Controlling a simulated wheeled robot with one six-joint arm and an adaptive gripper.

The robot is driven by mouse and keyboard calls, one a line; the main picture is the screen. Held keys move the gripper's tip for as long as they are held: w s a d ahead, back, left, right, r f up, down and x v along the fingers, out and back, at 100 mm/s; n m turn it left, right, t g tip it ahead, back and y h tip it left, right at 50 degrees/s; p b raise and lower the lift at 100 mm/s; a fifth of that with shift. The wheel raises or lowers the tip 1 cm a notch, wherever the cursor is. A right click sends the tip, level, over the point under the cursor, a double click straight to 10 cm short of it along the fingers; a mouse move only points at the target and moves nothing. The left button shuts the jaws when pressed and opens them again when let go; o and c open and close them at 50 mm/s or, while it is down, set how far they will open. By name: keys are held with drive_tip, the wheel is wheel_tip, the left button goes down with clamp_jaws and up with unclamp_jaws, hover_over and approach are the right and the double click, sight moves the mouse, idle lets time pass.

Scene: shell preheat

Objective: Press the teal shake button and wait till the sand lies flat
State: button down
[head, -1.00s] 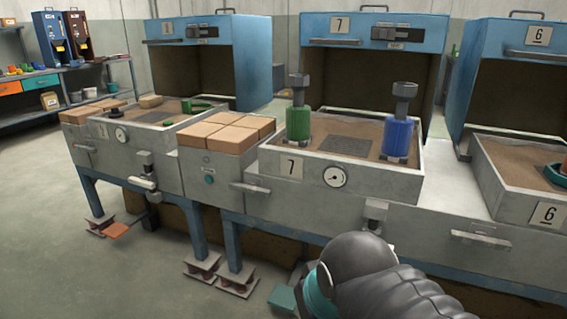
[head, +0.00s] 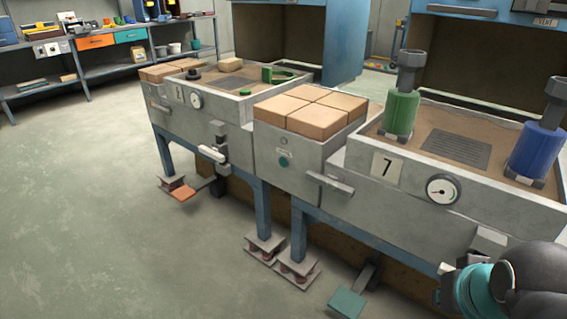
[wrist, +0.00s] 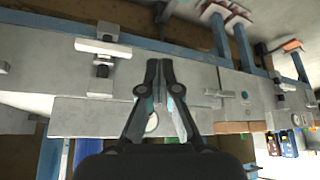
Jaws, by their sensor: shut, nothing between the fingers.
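A small round teal button (head: 284,160) sits on the front of the grey block between two sand trays. It also shows small and upside down in the wrist view (wrist: 244,95). The tray marked 7 (head: 455,208), right of the button, holds brown sand (head: 476,125) around a dark grate; the sand looks about level, but fine relief is hard to tell. A green cylinder (head: 401,113) and a blue cylinder (head: 538,148) stand in it. My gripper (wrist: 160,63) is shut and empty, in front of the bench and apart from the button. The head view shows only part of my arm.
Bricks (head: 313,108) cover the block above the button. A handle (head: 330,182) juts out to its right. A teal pedal (head: 347,303) and an orange pedal (head: 182,194) are near the floor. The floor (head: 120,240) at left is clear.

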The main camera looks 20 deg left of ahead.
drive_tip(key=w+a+r+n+t+y, duration=0.15)
drive_tip(key=w+a+n, duration=0.25)
drive_tip(key=w+a, duration=0.75)
drive_tip(key=w+a+n+t+y, duration=0.3)
drive_tip(key=w+a, duration=0.5)
drive_tip(key=w, duration=0.7)
drive_tip(key=n+t+y, duration=0.1)
drive_tip(key=n+t, duration=0.2)
drive_tip(key=n, duration=0.1)
approach(283, 162)
drive_tip(key=s+d+r, duration=0.3)
drive_tip(key=s+r, duration=0.1)
drive_tip(key=a+f+n+t+y, duration=0.1)
drive_tip(key=a+f+n+t, duration=0.1)
drive_tip(key=a+f, duration=0.5)
drive_tip(key=w+a+n, duration=0.1)
drive_tip(key=a, duration=0.3)
drive_tip(key=shift+a+p, duration=0.2)
drive_tip(key=shift+p, duration=0.1)
drive_tip(key=shift+f, duration=0.1)
drive_tip(key=shift+w+d, duration=0.6)
drive_tip(key=shift+w, duration=0.75)
drive_tip(key=shift+w+d, duration=0.55)
drive_tip(key=shift+w, duration=0.75)
drive_tip(key=shift+w+d, duration=0.6)
drive_tip(key=shift+w, duration=0.75)
drive_tip(key=shift+w, duration=0.1)
drive_tip(key=shift+w+d+b, duration=0.15)
drive_tip(key=shift+w+b, duration=0.15)
drive_tip(key=shift+b, duration=0.2)
